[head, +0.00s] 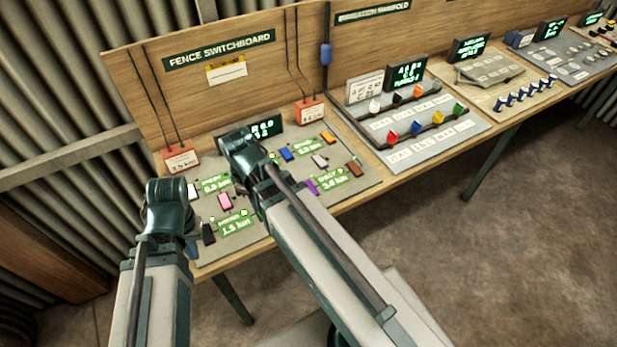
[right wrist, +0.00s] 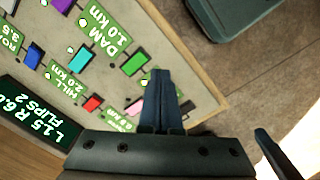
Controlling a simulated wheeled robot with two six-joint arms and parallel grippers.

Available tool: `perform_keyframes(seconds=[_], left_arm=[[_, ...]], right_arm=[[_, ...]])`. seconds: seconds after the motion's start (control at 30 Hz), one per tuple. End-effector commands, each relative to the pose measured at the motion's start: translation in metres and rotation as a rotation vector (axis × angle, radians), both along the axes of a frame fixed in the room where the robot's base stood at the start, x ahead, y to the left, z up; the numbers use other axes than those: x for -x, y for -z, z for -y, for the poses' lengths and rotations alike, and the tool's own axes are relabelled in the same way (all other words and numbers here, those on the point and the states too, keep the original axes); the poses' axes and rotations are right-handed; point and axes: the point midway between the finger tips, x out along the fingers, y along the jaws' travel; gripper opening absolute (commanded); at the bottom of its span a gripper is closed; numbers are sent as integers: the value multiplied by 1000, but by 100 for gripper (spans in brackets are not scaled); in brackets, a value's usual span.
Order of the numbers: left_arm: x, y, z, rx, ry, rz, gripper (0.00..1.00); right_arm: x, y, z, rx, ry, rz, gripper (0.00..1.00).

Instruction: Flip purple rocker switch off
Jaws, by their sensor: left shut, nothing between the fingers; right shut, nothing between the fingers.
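The purple rocker switch (head: 312,186) sits on the grey fence switchboard panel (head: 205,255), just right of my right forearm in the head view. Which way it is tipped is too small to tell. A purple rocker, cut off by the top edge, also shows in the right wrist view (right wrist: 88,4). My left gripper (head: 192,248) shows only in small part beside its arm, low at the panel's left end, and is shut. My right gripper (right wrist: 161,73) is shut and empty, over the panel near a green rocker (right wrist: 135,63); in the head view its arm hides it.
A lit display (head: 264,127) and two red boxes stand behind. A coloured-knob board (head: 420,125) is to the right.

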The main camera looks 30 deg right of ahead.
Motion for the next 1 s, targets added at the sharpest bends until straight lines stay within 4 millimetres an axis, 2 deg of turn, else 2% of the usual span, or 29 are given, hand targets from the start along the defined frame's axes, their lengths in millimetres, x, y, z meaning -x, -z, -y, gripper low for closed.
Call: perform_keyframes(seconds=[0.1, 0.3, 0.5, 0.6, 0.8, 1.0], left_arm=[[0, -8, 0, 0, 0, 0, 0], [0, -17, 0, 0, 0, 0, 0], [0, -24, 0, 0, 0, 0, 0], [0, -26, 0, 0, 0, 0, 0], [0, -28, 0, 0, 0, 0, 0], [0, -28, 0, 0, 0, 0, 0]], right_arm=[[-21, -8, 36, -14, -141, 12, 0], [-44, -17, 98, -24, -398, 40, 0], [-56, -24, 154, -15, -621, 69, 0], [-59, -27, 175, -5, -704, 79, 0], [-60, -29, 198, 5, -797, 89, 0], [-60, -30, 202, 7, -817, 91, 0]])
